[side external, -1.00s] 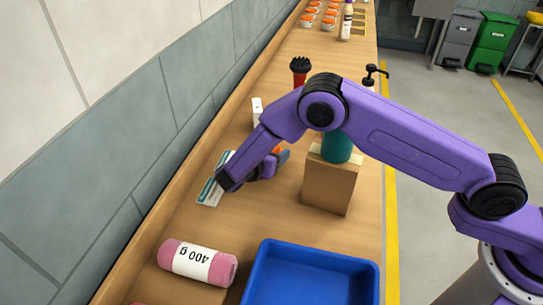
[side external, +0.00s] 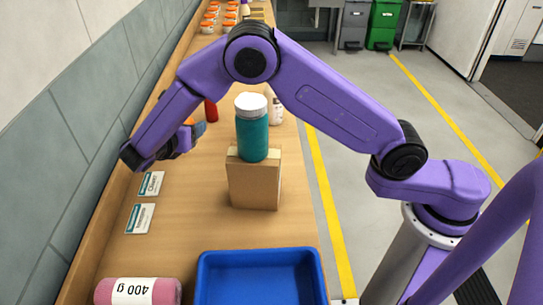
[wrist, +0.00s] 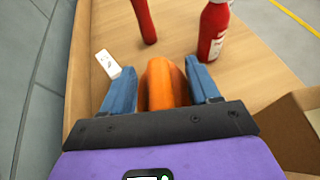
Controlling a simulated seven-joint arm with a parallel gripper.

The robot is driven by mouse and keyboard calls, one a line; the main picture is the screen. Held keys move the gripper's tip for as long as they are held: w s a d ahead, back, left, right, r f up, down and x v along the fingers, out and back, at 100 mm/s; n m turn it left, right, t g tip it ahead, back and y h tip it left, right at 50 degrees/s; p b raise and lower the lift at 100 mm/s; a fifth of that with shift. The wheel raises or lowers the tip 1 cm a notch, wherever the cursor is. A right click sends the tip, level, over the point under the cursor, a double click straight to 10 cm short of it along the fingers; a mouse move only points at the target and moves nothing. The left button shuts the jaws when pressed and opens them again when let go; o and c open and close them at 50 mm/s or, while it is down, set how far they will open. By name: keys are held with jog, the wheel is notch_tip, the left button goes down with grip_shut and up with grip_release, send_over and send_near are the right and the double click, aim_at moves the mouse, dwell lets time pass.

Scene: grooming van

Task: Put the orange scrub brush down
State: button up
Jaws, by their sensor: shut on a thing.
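My gripper (side external: 194,130) is raised above the left side of the wooden bench, beyond two small label cards. In the wrist view its blue fingers (wrist: 160,68) are shut on the orange scrub brush (wrist: 166,92), with one finger on each side. Only an orange part of the brush shows there; its lower end is hidden by the gripper body. In the side view just a small orange bit (side external: 189,121) shows by the fingers. The brush appears held clear of the bench.
A teal jar (side external: 252,136) stands on a cardboard box (side external: 254,188) right of my gripper. A blue tray (side external: 262,255) and a pink roll (side external: 160,291) are in front. Label cards (side external: 152,183) (side external: 140,219) lie at left. Red bottles (wrist: 213,32) stand beyond. Bench between cards and box is clear.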

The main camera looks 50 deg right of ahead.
jog(key=w+d+r+n+t, duration=0.1)
jog(key=w+d+r, duration=0.2)
jog(key=d+r, duration=1.75)
jog(key=s+f+n+t+y, duration=0.5)
jog(key=s+f+n+y, duration=0.2)
jog(key=s+f, duration=0.65)
notch_tip(320, 180, up, 11)
jog(key=w+a+r+n+y, duration=0.1)
jog(key=w+a+n+y, duration=0.15)
jog(key=w, duration=0.65)
jog(key=w+a+r+n+y, duration=0.1)
jog(key=w+a+n+y, duration=0.15)
jog(key=w, duration=0.65)
jog(key=w+d+n+g+y, duration=0.1)
jog(key=w+d+n+y, duration=0.3)
jog(key=w+d+y, duration=0.4)
jog(key=w+d+f+n+g, duration=0.1)
jog(key=d+f+n+g, duration=0.25)
jog(key=d, duration=0.55)
jog(key=shift+t+y, duration=0.45)
jog(key=shift+y, duration=0.05)
notch_tip(320, 180, down, 27)
jog(key=shift+f, duration=0.1)
